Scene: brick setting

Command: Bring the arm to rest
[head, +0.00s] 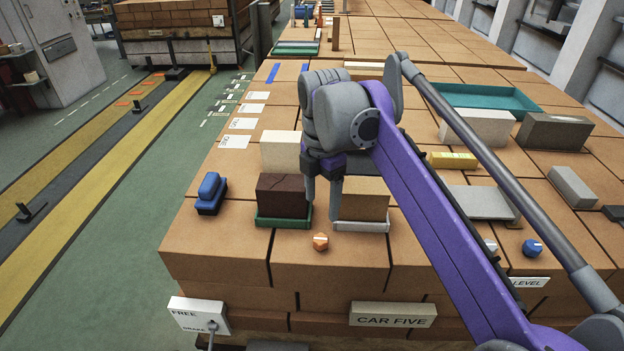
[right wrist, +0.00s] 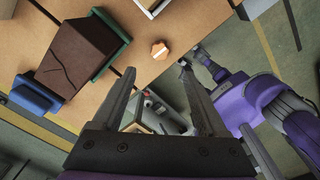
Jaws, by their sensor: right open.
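My right gripper (head: 322,197) is open and empty, its fingers pointing down. In the head view it overlaps the gap between a dark brown brick (head: 281,191) in a green tray (head: 284,222) and a tan brick (head: 362,198) in a white tray (head: 362,227). In the right wrist view nothing is held between the fingers (right wrist: 158,92). The dark brick (right wrist: 82,52) shows a crack there and lies beyond the fingertips to the left. My purple right arm crosses the right half of the head view. My left gripper is not in view.
An orange knob (head: 320,242) sits at the stack's front edge, and a blue handled block (head: 211,193) at its left edge. A pale block (head: 280,152) stands behind the dark brick. A teal tray (head: 487,99) and grey blocks lie right.

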